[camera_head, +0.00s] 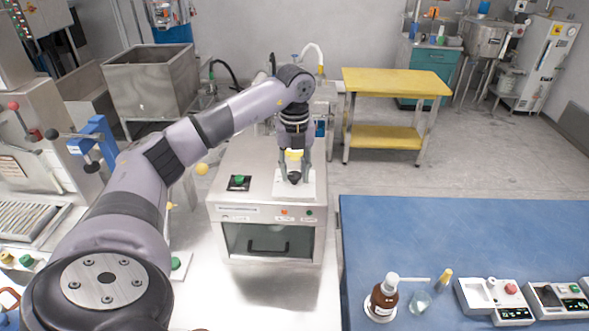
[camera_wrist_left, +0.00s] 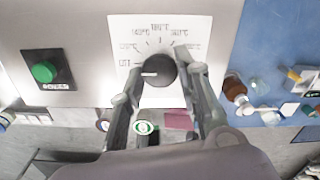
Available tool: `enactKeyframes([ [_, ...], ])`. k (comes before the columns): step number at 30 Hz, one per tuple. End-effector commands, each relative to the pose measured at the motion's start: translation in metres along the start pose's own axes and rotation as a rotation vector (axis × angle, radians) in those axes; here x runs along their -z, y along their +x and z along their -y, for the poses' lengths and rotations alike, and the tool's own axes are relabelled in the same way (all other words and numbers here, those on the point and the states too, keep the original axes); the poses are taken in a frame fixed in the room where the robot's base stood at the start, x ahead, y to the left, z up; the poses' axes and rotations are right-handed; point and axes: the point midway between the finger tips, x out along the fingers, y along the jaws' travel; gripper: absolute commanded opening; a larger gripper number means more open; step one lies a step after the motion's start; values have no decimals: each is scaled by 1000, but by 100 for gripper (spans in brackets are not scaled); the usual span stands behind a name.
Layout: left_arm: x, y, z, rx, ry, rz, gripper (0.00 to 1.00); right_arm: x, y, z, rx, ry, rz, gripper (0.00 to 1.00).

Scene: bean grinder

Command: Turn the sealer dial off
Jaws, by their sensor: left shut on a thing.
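The sealer (camera_head: 266,200) is a boxy metal machine with a dark window and handle in its front. Its black dial (camera_wrist_left: 158,70) sits on a white plate with a printed scale. The dial's white mark points left, toward the lowest label on the left side; that label is too small to read surely. In the head view the dial (camera_head: 294,177) shows between the fingertips on the sealer's top. My left gripper (camera_head: 294,171) comes from above, its fingers on both sides of the dial and shut on it. My right gripper is in neither view.
A green button (camera_wrist_left: 43,71) on a black plate lies left of the dial. A blue table (camera_head: 440,230) at right holds a brown bottle (camera_head: 382,299), a small glass beaker and control boxes. A yellow cart (camera_head: 395,85) stands behind on open floor.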

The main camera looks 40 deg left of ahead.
Motion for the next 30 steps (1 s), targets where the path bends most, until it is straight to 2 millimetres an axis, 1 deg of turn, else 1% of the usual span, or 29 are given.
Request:
enactKeyframes([
  [8,-1,-1,0,3,-4,3,3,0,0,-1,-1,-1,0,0],
  [9,-1,-1,0,3,-4,3,32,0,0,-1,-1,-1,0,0],
  [17,-1,-1,0,1,-2,1,49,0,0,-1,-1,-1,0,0],
  [18,0,0,0,1,-2,1,51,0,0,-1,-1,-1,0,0],
  [26,0,0,0,1,-1,0,51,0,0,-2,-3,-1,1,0],
  [30,0,-9,1,3,-1,1,51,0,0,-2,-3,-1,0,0],
])
